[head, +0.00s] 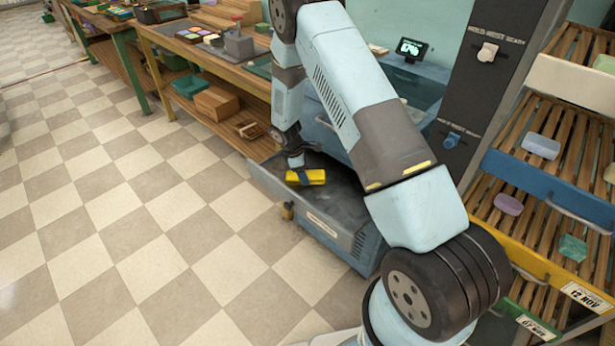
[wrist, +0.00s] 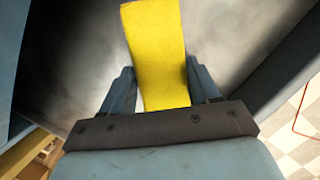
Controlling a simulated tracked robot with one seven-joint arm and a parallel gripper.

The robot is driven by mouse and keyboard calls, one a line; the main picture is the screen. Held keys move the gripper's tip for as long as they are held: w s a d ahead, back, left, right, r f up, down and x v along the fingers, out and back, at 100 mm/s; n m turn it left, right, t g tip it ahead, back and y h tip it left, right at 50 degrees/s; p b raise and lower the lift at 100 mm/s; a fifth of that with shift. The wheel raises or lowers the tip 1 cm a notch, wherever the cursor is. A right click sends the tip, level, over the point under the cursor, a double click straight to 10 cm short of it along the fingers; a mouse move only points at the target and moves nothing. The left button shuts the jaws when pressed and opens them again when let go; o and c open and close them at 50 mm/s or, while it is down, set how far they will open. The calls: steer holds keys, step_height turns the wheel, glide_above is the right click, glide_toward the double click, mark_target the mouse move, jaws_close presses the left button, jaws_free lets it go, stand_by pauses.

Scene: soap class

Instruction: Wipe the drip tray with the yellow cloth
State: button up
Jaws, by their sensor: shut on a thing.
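The yellow cloth (head: 312,177) shows at the end of my arm in the head view, over the grey drip tray (head: 275,185). In the wrist view the cloth (wrist: 157,50) is a yellow strip between the two fingers of my gripper (wrist: 163,88). My gripper is shut on the cloth. Behind it the tray's grey metal surface (wrist: 232,40) looks smudged, with darker patches. I cannot tell whether the cloth touches the tray. My arm hides part of the tray's right side in the head view.
A wooden workbench (head: 185,48) with soaps and boxes stands at the back left. A rack of slatted soap shelves (head: 545,145) stands at the right. A dark control panel (head: 470,75) rises beside it. The checkered floor (head: 110,230) at the left is clear.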

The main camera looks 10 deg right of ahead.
steer(key=shift+w+a+f, duration=0.1)
steer(key=shift+w+a, duration=0.5)
steer(key=shift+w, duration=0.25)
steer(key=shift+w+a, duration=0.6)
steer(key=shift+w, duration=0.25)
steer(key=shift+r, duration=3)
steer(key=shift+r, duration=0.15)
steer(key=shift+r, duration=1.35)
